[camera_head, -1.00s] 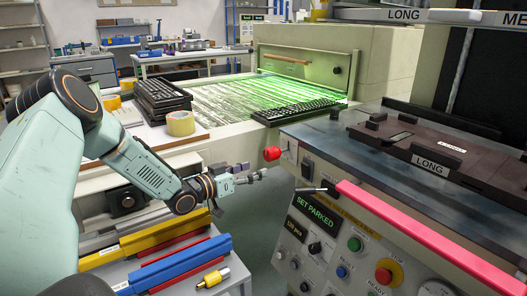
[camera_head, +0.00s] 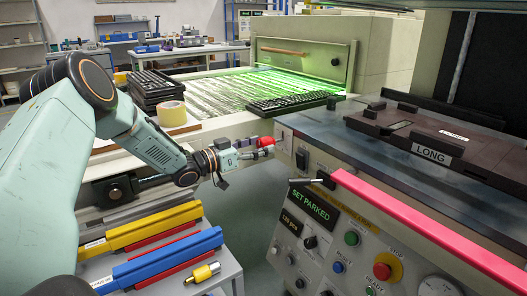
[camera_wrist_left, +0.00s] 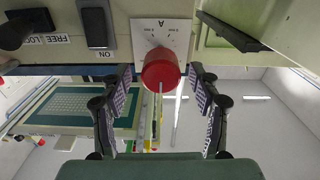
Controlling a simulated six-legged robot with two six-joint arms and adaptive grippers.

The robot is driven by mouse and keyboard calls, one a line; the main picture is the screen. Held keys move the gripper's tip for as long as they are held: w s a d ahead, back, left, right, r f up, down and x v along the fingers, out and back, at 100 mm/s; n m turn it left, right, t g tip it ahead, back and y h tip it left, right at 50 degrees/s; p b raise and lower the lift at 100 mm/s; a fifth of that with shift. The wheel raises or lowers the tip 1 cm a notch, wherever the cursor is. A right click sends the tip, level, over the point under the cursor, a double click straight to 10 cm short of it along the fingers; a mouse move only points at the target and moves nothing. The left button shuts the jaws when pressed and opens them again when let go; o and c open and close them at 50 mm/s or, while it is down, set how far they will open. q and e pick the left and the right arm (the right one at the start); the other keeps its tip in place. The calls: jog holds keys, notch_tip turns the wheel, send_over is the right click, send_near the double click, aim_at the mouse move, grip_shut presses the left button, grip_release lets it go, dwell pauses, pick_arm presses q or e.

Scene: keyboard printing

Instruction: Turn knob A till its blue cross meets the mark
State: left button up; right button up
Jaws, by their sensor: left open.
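The red knob (camera_wrist_left: 160,68) sits on a white plate (camera_wrist_left: 150,35) marked A in the left wrist view. A pale line shows on its side; I cannot make out a blue cross. My left gripper (camera_wrist_left: 161,78) is open, one finger on each side of the knob, with gaps visible between fingers and knob. In the head view the knob (camera_head: 265,142) shows just behind the left gripper's (camera_head: 268,150) fingertips, at the left end of the machine's panel. My right gripper is not in view.
The machine's control panel (camera_head: 330,235) carries buttons and a "SET PARKED" display. A long pink bar (camera_head: 420,225) runs along its front. A black switch (camera_wrist_left: 97,25) sits beside the knob's plate. Blue and yellow bars (camera_head: 165,262) lie on a low stand.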

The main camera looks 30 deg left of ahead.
pick_arm(q)
jog(key=shift+w+d, duration=0.25)
jog(key=shift+w, duration=0.2)
jog(key=shift+w+d+f, duration=0.1)
jog(key=shift+w, duration=0.45)
jog(key=shift+s, duration=0.1)
jog(key=c, duration=1.2)
